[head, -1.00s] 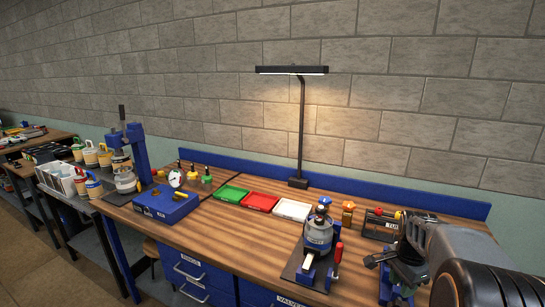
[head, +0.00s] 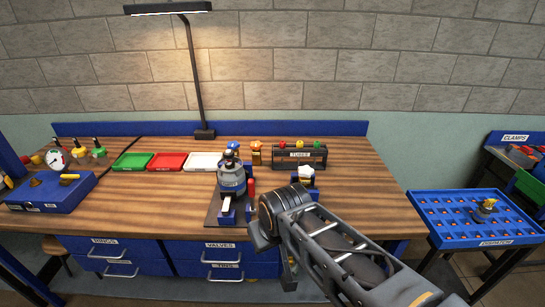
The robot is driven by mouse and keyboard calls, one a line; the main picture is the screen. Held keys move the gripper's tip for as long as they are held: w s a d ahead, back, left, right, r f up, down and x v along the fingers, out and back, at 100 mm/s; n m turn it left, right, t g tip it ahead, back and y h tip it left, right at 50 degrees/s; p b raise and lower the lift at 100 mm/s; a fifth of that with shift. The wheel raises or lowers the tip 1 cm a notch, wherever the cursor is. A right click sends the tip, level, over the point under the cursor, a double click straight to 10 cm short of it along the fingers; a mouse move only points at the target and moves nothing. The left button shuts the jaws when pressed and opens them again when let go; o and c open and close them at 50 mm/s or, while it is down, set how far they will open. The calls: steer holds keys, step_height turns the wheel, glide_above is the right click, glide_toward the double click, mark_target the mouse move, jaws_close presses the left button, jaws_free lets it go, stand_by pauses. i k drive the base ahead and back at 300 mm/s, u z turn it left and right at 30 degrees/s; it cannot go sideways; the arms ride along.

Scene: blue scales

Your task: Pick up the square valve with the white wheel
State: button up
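A valve with a white, faceted wheel (head: 306,171) stands upright toward the right of the wooden bench, at a blue fixture. Its lower body is partly hidden by my arm, so I cannot tell whether it is square. A valve with an orange wheel (head: 256,147) and one with a blue wheel (head: 233,146) stand farther back to its left. My arm reaches in from the lower right, its joint in front of the bench edge below the white wheel. My gripper's fingers cannot be made out; nothing shows around the white wheel.
A grey-and-blue press (head: 231,178) with a red handle stands left of the white wheel. A dark rack (head: 299,157) with coloured knobs is behind it. Green, red and white trays (head: 202,161) lie farther left. A blue perforated table (head: 432,216) stands right, across a gap.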

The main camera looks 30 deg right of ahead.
mark_target(305, 182)
steer(key=u, duration=2.1)
steer(key=k, duration=0.8)
steer(key=z, duration=1.15)
steer(key=i, duration=1)
